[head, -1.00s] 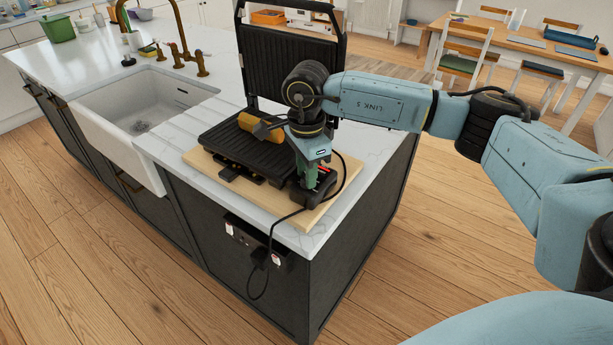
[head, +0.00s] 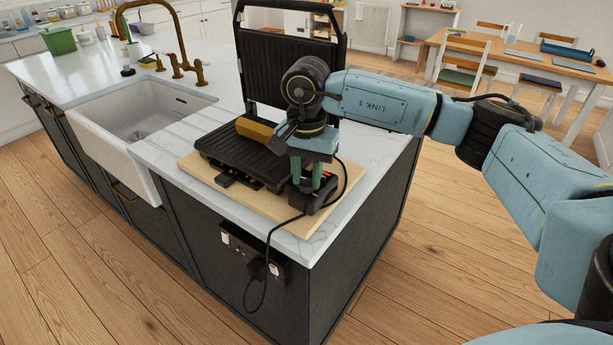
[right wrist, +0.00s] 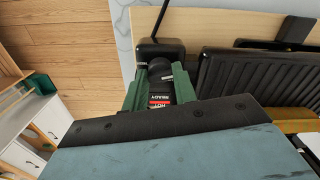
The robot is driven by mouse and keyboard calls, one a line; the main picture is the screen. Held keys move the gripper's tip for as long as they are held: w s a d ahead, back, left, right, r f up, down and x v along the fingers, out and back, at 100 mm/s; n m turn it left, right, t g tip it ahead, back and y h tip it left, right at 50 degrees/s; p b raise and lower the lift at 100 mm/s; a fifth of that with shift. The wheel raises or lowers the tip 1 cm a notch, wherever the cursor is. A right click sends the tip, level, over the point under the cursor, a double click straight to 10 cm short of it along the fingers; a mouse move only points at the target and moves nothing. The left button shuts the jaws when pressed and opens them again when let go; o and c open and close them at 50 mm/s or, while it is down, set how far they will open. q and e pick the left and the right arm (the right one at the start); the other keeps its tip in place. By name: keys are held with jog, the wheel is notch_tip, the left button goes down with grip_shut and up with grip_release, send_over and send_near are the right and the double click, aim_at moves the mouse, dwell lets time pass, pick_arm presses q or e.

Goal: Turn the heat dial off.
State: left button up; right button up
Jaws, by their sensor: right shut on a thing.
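A black contact grill stands on the island with its lid (head: 275,60) raised and its ribbed lower plate (head: 235,155) exposed. Its black control housing (head: 322,202) is at the right front corner. In the right wrist view the dark round heat dial (right wrist: 160,70) sits on this housing (right wrist: 150,50), beside a label reading "HOT" and "READY". My right gripper (head: 314,188) points down over the housing, its green fingers on either side of the dial and shut on it. The dial's pointer and setting cannot be read. My left gripper is out of view.
The grill rests on a wooden board (head: 205,176). A black cable (head: 283,225) runs over the counter edge to a socket box (head: 235,240). The sink (head: 135,115) is to the left.

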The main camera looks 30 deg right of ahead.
aim_at(306, 179)
jog(key=shift+r, duration=0.1)
dwell(0.3)
jog(key=o, duration=1)
jog(key=shift+c, duration=0.2)
notch_tip(306, 179, up, 13)
jog(key=shift+r, duration=0.15)
